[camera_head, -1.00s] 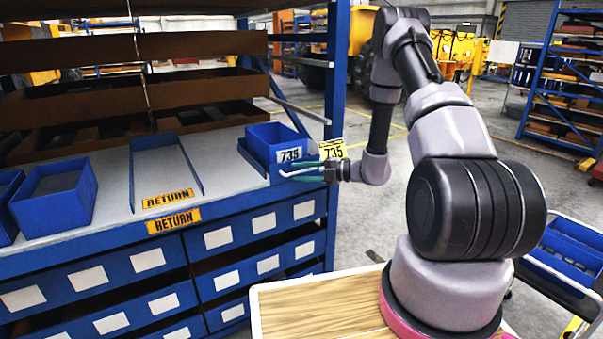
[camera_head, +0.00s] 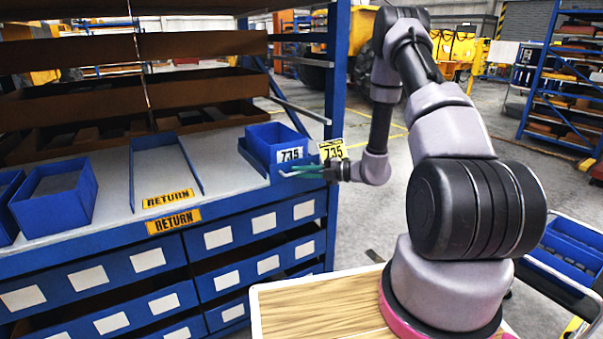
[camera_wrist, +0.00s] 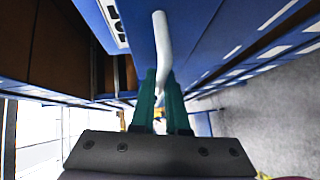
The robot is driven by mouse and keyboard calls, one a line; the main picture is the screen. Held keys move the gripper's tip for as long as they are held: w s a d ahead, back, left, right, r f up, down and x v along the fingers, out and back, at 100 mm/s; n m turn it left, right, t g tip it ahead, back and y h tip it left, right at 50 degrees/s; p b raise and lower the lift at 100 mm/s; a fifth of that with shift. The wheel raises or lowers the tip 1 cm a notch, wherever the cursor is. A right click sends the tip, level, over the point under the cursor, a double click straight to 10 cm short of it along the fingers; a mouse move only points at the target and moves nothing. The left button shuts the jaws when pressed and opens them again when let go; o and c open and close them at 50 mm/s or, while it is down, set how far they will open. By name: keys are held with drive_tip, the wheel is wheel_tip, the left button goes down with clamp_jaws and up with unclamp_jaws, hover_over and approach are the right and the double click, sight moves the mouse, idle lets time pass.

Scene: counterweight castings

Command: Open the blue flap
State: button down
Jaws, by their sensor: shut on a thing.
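A blue bin (camera_head: 272,146) with a white "735" label stands at the right end of the shelf in the head view. A pale curved bar handle (camera_wrist: 161,45) runs along a blue panel (camera_wrist: 188,40) in the wrist view. I cannot tell for sure whether this panel is the blue flap. My gripper (camera_head: 303,171) has green fingers and is at the bin's front right, below the label. In the wrist view my gripper (camera_wrist: 163,95) is shut on the handle. The fingers hide part of the handle, and the panel looks closed against the shelf front.
A blue shelf post (camera_head: 336,80) stands just behind. Blue bins (camera_head: 55,195) and a RETURN tray (camera_head: 165,170) are to the left. The floor right of the shelf is open.

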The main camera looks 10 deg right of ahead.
drive_tip(key=shift+s+d+f, duration=0.1)
drive_tip(key=shift+f, duration=0.05)
idle(0.8)
wheel_tip(320, 180, down, 7)
drive_tip(key=s+n+g+y, duration=0.1)
drive_tip(key=n+g+y, duration=0.2)
drive_tip(key=n+y, duration=0.7)
drive_tip(key=shift+s+d+n+g+y, duration=0.2)
drive_tip(key=shift+n+g+y, duration=0.1)
drive_tip(key=shift+n, duration=2.4)
drive_tip(key=c, duration=0.9)
unclamp_jaws()
drive_tip(key=v, duration=1)
drive_tip(key=shift+d+f, duration=0.2)
drive_tip(key=shift+d, duration=0.1)
